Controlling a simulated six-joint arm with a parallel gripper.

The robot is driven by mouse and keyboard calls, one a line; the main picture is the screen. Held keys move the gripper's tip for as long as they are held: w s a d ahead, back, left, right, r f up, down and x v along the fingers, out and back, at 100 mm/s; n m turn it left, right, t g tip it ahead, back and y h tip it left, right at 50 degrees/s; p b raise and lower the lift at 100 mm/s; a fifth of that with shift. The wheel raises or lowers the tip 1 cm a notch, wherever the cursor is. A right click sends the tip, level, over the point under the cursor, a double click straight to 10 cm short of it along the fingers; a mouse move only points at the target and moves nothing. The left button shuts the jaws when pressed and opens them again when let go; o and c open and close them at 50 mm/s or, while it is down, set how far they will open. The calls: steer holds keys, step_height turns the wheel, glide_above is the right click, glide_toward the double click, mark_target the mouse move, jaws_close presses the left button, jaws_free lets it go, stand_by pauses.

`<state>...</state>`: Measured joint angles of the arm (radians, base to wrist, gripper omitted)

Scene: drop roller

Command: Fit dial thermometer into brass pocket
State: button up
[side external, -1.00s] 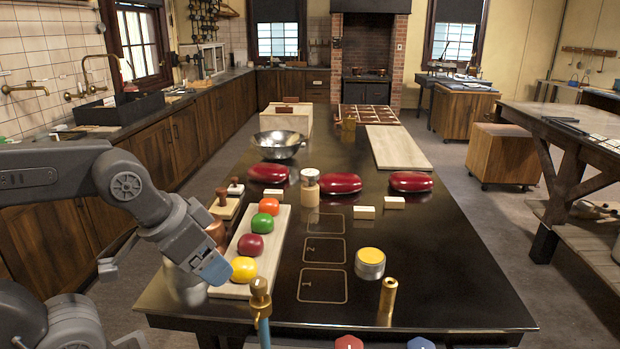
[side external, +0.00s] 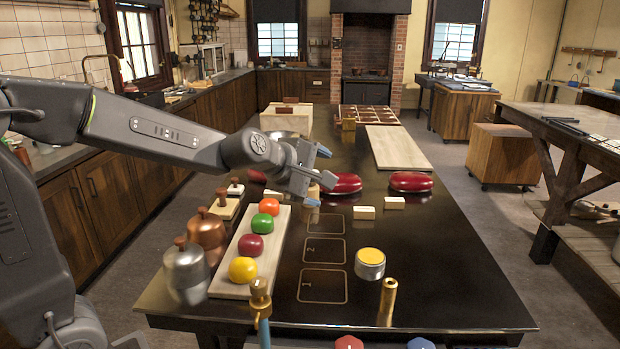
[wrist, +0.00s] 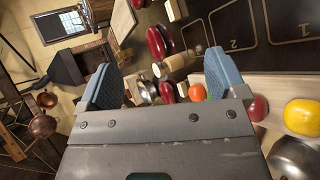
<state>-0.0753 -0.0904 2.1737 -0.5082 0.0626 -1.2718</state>
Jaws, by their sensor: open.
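My gripper (side external: 318,177) is open and empty, with blue fingertips, over the far middle of the dark table. It also shows in the wrist view (wrist: 164,72). A pale wooden cylinder (wrist: 180,62) with a metallic top shows between the fingers there, beyond the tips; it may hold the dial thermometer, but I cannot make out a dial. In the side view my gripper mostly hides it. An upright brass tube (side external: 388,296) stands at the table's near right. A brass fitting (side external: 260,292) on a blue pipe stands at the near edge. I cannot tell which is the pocket.
A board (side external: 233,278) with several coloured balls lies at left, beside copper (side external: 206,232) and steel (side external: 184,268) pots. Red oval pieces (side external: 411,181) and small pale blocks (side external: 364,212) lie near my gripper. A yellow-topped tin (side external: 370,263) stands at right, near numbered outlines (side external: 322,286).

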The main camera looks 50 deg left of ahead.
steer(key=shift+w+a+f+n+g+y, duration=0.2)
steer(key=shift+w+a+f+n+y, duration=1.85)
steer(key=shift+w+a+n, duration=1.85)
steer(key=shift+w+a+f+n+g+y, duration=0.2)
steer(key=shift+w+a+f+n+y, duration=1.1)
steer(key=shift+w+a+f+n, duration=2.45)
steer(key=shift+w+a+f+n+g+y, duration=0.2)
steer(key=shift+w+a+f+n+y, duration=1.35)
steer(key=shift+w+a+n, duration=2.45)
steer(key=s+a, duration=0.2)
steer(key=a, duration=0.1)
steer(key=shift+r+n, duration=0.2)
steer(key=shift+n, duration=0.15)
steer(key=shift+c, duration=0.3)
steer(key=c, duration=0.9)
